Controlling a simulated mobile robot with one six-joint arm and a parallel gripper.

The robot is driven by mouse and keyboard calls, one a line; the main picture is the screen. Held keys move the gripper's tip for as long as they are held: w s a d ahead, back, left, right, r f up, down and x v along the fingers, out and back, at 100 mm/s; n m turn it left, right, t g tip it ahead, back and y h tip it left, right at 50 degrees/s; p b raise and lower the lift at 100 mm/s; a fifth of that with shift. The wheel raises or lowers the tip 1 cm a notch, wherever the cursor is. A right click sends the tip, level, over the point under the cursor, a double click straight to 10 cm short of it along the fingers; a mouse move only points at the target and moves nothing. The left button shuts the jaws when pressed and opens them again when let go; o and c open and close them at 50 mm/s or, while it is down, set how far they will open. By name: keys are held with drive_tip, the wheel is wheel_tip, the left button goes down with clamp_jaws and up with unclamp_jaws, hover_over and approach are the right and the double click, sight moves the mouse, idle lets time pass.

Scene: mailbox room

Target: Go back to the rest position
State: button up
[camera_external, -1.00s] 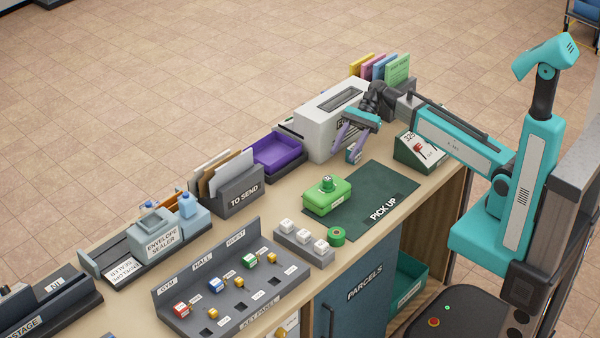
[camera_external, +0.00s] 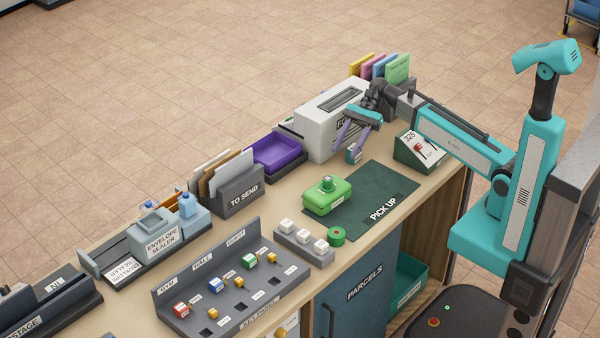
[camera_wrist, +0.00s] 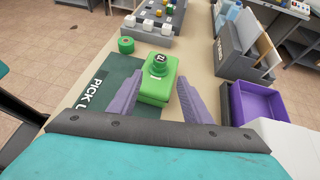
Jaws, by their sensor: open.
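My gripper (camera_external: 348,150) is open and empty, held above the counter beside the white franking-like machine (camera_external: 318,137). In the wrist view its two purple fingers (camera_wrist: 157,104) are spread apart, with the green parcel (camera_wrist: 158,85) seen beyond and between them. The green parcel (camera_external: 318,201), with a green and black knob-like piece (camera_external: 327,183) on top, rests on the dark green PICK UP mat (camera_external: 383,190). The fingers are apart from it.
A purple tray (camera_external: 276,158) and the TO SEND holder (camera_external: 240,197) stand along the back. A grey block with white cubes (camera_external: 303,240), a green roll (camera_external: 337,236) and the key panel (camera_external: 225,290) lie to the left.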

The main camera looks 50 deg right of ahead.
sight(330, 177)
drive_tip(key=shift+p+x, duration=0.95)
drive_tip(key=shift+x, duration=4.45)
drive_tip(key=shift+w, duration=0.1)
drive_tip(key=shift+r, duration=0.1)
drive_tip(key=b+v, duration=0.2)
drive_tip(key=v, duration=0.9)
drive_tip(key=p+x, duration=0.2)
drive_tip(key=x, duration=0.9)
drive_tip(key=shift+a, duration=0.3)
drive_tip(key=shift+a+f, duration=0.1)
drive_tip(key=shift+f, duration=0.35)
drive_tip(key=shift+r+b, duration=0.4)
drive_tip(key=shift+r, duration=1.5)
drive_tip(key=shift+s+d+r, duration=0.1)
drive_tip(key=shift+s+d, duration=0.15)
drive_tip(key=shift+s, duration=0.3)
drive_tip(key=shift+s+d+r, duration=0.1)
drive_tip(key=shift+s+d, duration=0.15)
drive_tip(key=shift+s, duration=0.3)
